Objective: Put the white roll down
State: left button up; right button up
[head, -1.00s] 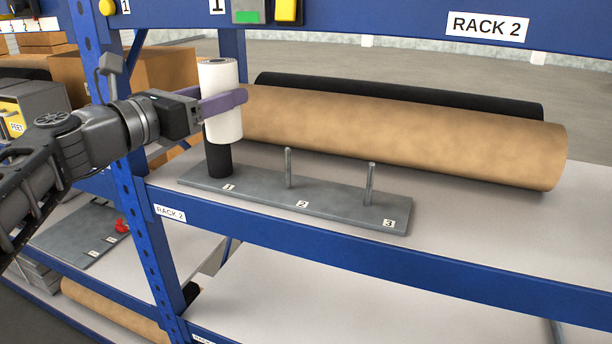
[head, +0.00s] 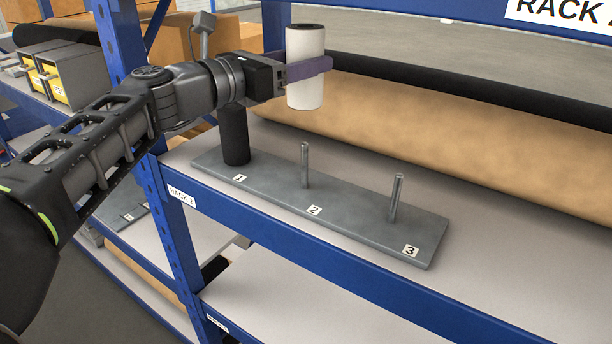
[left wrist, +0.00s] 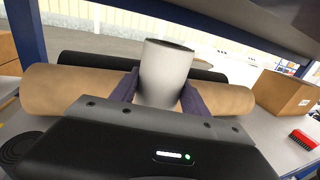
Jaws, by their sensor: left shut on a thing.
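The white roll (head: 305,45) is upright in my left gripper (head: 308,70), whose purple fingers are shut around it. It is held in the air behind and above peg 2 (head: 305,165) of the grey base plate (head: 345,215). In the left wrist view the white roll (left wrist: 165,72) stands between the purple fingers (left wrist: 158,95). A black roll (head: 235,136) stands upright on position 1 of the plate. Peg 2 and peg 3 (head: 397,198) are bare. My right gripper is in neither view.
A long brown roll (head: 430,130) and a long black roll (head: 450,85) lie behind the plate on the shelf. A blue upright (head: 125,60) stands at left. Cardboard boxes (left wrist: 285,92) also show in the left wrist view. The shelf right of the plate is clear.

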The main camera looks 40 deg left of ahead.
aim_at(302, 155)
pick_arm(q)
notch_tip(302, 155, down, 14)
jog(key=shift+r+b, duration=0.1)
jog(key=shift+b, duration=0.7)
jog(key=shift+f, duration=1.9)
jog(key=shift+f, duration=0.1)
jog(key=o, duration=1.5)
jog(key=b+v, duration=0.2)
jog(key=v, duration=1)
jog(key=shift+s, duration=0.1)
